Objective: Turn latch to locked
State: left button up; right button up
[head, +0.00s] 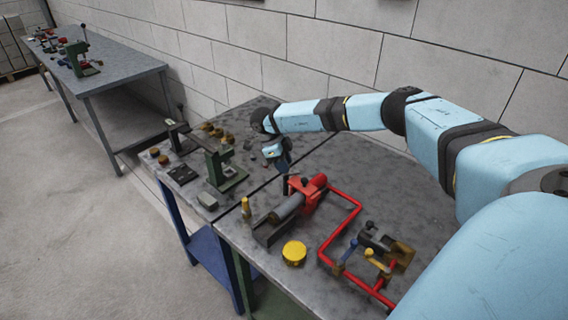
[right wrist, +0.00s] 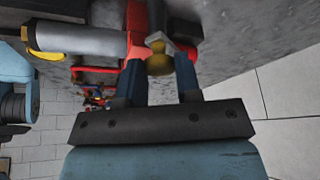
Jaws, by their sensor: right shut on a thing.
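The red and grey pump (head: 307,195) lies on the near grey table. My right gripper (head: 284,168) reaches down from the back to the upper left end of the pump's red body. In the right wrist view its two blue fingers (right wrist: 160,75) are on either side of a small brass-coloured knob with a grey top, which looks like the latch (right wrist: 158,62). The gripper is shut on it. The knob sits against the red body (right wrist: 138,25). Whether the latch stands at locked or unlocked cannot be told. My left gripper is not in view.
A red pipe loop (head: 352,212) and a small valve fixture (head: 378,240) stand right of the pump. A yellow cap (head: 294,253) lies in front. A green vise-like stand (head: 222,165) and several brass parts are at the left. A block wall stands behind.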

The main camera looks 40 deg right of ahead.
jog(key=m+y, duration=0.1)
jog(key=m, duration=0.1)
jog(key=m+g+y, duration=0.1)
jog(key=m, duration=0.2)
jog(key=shift+d+m, duration=0.15)
jog(key=shift+m, duration=0.15)
jog(key=m+y+p, duration=0.1)
jog(key=m+y, duration=0.1)
jog(key=m, duration=0.3)
jog(key=shift+d, duration=0.1)
jog(key=shift+m, duration=0.3)
jog(key=o, duration=0.9)
jog(key=shift+b+v, duration=1.25)
jog(key=shift+v, duration=5.75)
jog(key=shift+s+d, duration=0.15)
jog(key=shift+s, duration=0.05)
